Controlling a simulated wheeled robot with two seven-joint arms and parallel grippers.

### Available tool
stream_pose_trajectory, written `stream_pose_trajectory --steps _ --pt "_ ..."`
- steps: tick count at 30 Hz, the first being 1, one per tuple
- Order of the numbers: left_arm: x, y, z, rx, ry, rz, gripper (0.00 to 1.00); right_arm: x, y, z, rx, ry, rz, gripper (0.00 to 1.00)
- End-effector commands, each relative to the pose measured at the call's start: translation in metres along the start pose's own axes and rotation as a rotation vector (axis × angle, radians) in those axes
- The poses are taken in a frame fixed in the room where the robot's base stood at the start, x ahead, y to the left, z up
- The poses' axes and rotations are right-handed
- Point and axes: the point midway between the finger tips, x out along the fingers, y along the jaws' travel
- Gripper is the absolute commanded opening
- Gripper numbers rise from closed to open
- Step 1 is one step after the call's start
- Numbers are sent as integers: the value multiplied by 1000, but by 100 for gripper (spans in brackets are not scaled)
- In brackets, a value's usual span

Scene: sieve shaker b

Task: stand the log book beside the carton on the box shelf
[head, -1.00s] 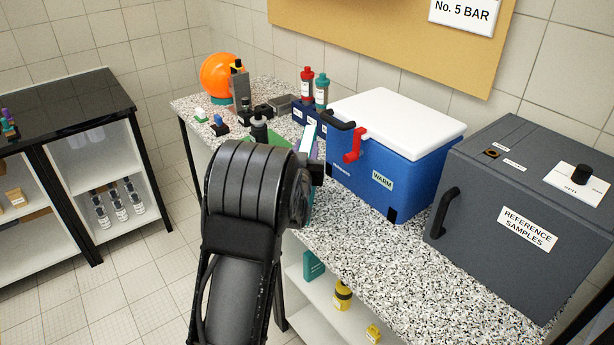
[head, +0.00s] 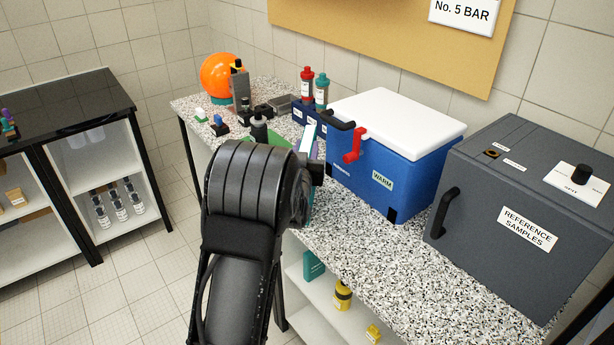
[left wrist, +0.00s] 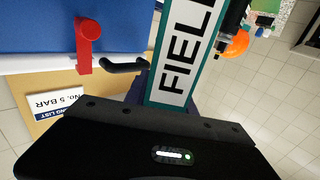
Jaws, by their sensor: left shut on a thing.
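My left gripper (head: 316,172) is in front of the bench, just left of the blue box, mostly hidden behind my own wrist. It is shut on the log book (left wrist: 184,60), a teal book with a white label reading "FIEL…" in the left wrist view. In the head view only slivers of the book (head: 309,211) show around my wrist. A small brown carton (head: 16,198) stands on a shelf of the white cabinet (head: 75,215) at the left. I cannot tell whether this is the named carton. My right gripper is not in view.
The speckled bench (head: 345,257) carries the blue box with white lid (head: 395,170), a grey oven-like box (head: 520,215), bottles (head: 307,86) and an orange ball (head: 220,76). Under it, a shelf holds a teal item (head: 313,266), a yellow bottle (head: 342,295) and a small yellow box (head: 373,333).

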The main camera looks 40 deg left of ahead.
Motion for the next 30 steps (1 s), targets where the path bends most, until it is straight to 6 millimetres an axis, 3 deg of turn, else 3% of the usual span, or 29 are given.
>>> stream_pose_trajectory --steps 14,20,30 --pt "1 0 -8 -2 7 0 0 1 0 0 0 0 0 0" --pt "0 0 -34 -6 10 0 0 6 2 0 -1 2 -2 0" --pt "0 0 -93 -5 7 0 0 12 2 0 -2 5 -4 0"
